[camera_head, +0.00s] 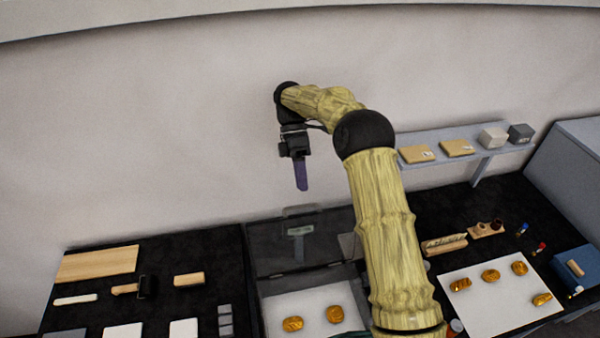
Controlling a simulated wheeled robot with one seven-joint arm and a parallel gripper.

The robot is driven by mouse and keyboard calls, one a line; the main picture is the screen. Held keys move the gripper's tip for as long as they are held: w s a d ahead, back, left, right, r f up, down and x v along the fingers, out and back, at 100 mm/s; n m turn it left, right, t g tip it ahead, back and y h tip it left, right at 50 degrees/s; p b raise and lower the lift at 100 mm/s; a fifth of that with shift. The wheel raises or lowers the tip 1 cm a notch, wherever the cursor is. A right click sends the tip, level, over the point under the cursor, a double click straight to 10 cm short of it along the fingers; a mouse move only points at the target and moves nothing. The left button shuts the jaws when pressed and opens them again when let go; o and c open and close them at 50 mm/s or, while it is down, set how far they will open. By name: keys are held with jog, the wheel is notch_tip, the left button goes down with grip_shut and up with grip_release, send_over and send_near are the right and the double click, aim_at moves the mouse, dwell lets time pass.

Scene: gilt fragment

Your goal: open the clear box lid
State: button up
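The clear box (262,300) stands at the bottom middle of the camera_head view, with a white floor or mat and two gold pieces (292,324) (335,314) in it. A see-through dark panel, which looks like its lid (268,258), rises at the back with a handle (300,210) at its top edge. It seems to stand up or lean back; its exact angle is unclear. My gripper (301,187) points down, above and apart from the handle. Its purple fingers overlap from this side, so their gap is hidden. Nothing shows held in it.
My arm hides the box's right side. A wall shelf (450,157) with small boxes is at right. Below it, a white mat (490,310) holds several gold pieces, near a blue box (576,268).

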jog(key=shift+v, duration=1.05)
jog(key=c, duration=0.7)
jog(key=shift+s+d+m+t+b, duration=0.4)
jog(key=shift+m+t, duration=0.3)
jog(key=shift+m, duration=0.3)
jog(key=m+t+y+b, duration=0.25)
jog(key=m+t, duration=0.25)
jog(key=m, duration=0.5)
send_over(341, 210)
jog(key=s, duration=0.4)
notch_tip(341, 210, down, 4)
jog(key=s+d+f+m+t+b, duration=0.2)
jog(key=s+d+f+m+b, duration=0.1)
jog(key=s+m, duration=0.1)
jog(key=s+d+f+m+t+b, duration=0.2)
jog(key=s+d+f+m+b, duration=0.1)
jog(key=s, duration=0.4)
jog(key=shift+s+f+m, duration=0.3)
jog(key=shift+m, duration=0.6)
jog(key=shift+h, duration=0.25)
